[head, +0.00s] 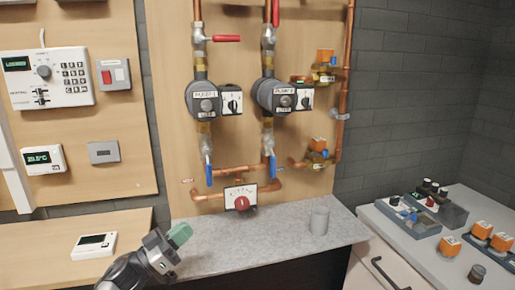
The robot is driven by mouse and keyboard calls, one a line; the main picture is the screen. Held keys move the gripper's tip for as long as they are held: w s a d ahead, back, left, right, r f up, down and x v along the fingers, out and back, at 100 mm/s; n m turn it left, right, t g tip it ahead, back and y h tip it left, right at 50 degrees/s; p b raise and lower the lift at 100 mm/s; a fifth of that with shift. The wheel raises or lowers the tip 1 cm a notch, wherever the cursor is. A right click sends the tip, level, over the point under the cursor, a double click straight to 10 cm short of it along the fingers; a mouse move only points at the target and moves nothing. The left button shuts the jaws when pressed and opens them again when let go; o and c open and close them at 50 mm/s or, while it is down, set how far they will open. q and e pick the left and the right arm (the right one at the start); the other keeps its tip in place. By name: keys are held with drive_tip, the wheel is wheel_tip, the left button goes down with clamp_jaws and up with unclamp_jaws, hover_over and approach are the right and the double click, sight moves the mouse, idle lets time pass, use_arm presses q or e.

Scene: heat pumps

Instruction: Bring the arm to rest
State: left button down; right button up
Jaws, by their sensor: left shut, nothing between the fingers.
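My left gripper (178,238) shows at the lower middle of the head view, with green fingertips. It is shut and empty, over the front left part of the grey counter (270,244). It touches nothing that I can make out. My left arm comes up from the bottom edge. My right gripper does not show.
Two pumps (204,99) (280,97) with copper pipes and red and blue valve handles hang on the wooden board. A grey cup (319,220) stands on the counter. A white device (94,245) lies on the left wooden table. Trays (407,217) stand on the right cabinet.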

use_arm(q)
drive_tip(key=s+a+f+n+y, duration=0.2)
drive_tip(key=s+f+n+y, duration=0.9)
drive_tip(key=s+f+y, duration=0.5)
drive_tip(key=s+f+m+g+y, duration=0.1)
drive_tip(key=s+f+m+g, duration=0.3)
drive_tip(key=s, duration=0.7)
drive_tip(key=s+f+n+g+y, duration=0.1)
drive_tip(key=s+f+g, duration=0.1)
drive_tip(key=s+g, duration=0.65)
wheel_tip(320, 180, down, 23)
drive_tip(key=s+t+p, duration=0.1)
drive_tip(key=s, duration=0.2)
drive_tip(key=s+a+f, duration=0.1)
drive_tip(key=s+f, duration=0.7)
drive_tip(key=s+a+f+g+p, duration=0.1)
drive_tip(key=s+a+f, duration=0.1)
drive_tip(key=s+f, duration=0.6)
drive_tip(key=shift+s+a, duration=0.25)
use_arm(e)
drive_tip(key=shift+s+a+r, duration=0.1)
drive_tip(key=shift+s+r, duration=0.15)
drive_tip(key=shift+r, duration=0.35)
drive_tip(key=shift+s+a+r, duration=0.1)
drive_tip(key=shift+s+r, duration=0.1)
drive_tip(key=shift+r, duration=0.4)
